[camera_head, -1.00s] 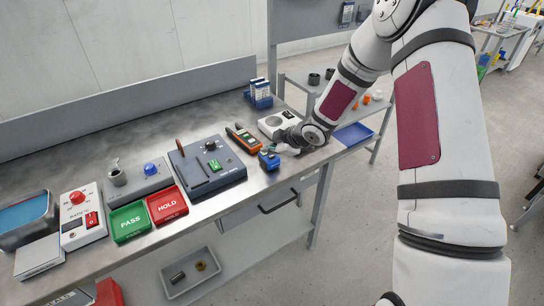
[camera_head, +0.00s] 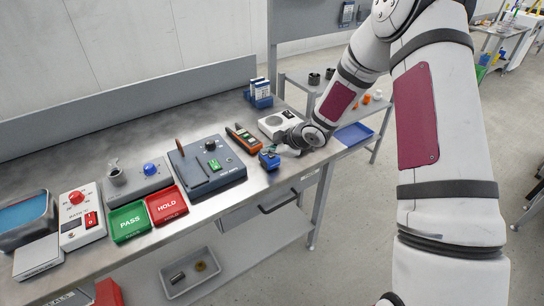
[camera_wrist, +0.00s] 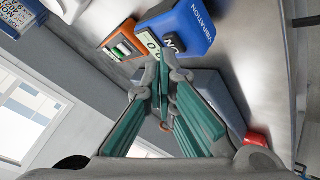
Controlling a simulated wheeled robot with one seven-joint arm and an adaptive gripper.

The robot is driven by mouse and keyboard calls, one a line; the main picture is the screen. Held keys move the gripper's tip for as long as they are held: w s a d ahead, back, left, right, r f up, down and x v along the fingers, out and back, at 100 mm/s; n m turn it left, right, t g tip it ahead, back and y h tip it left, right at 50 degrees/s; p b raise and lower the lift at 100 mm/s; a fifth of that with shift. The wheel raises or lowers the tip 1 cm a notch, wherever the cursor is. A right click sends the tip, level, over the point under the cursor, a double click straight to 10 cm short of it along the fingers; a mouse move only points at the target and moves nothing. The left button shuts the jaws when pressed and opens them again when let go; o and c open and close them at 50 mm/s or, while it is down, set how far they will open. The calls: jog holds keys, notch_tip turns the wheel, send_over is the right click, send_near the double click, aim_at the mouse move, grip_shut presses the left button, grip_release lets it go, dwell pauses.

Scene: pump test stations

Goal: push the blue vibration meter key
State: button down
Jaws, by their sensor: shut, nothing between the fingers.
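The blue vibration meter (camera_head: 269,160) lies near the front edge of the steel bench, to the left of my gripper. In the wrist view the blue vibration meter (camera_wrist: 200,24) shows its "VIBRATION" lettering, a small display and a dark area marked "ON". My gripper (camera_wrist: 164,70) is shut and empty, with its fingertips just at the display end of the meter. I cannot tell whether they touch it. In the head view my gripper (camera_head: 284,150) is small and partly hidden by the wrist.
An orange handheld meter (camera_head: 243,138) lies just behind the blue one. A white-grey unit (camera_head: 279,123) stands behind my wrist.

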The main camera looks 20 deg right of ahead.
aim_at(271, 157)
jog(key=shift+f, duration=0.3)
dwell(0.4)
jog(key=shift+r, duration=0.2)
jog(key=shift+r+p, duration=0.3)
jog(key=shift+r, duration=0.1)
jog(key=shift+r+p, duration=1.95)
jog(key=shift+r, duration=1.05)
jog(key=shift+r, duration=0.1)
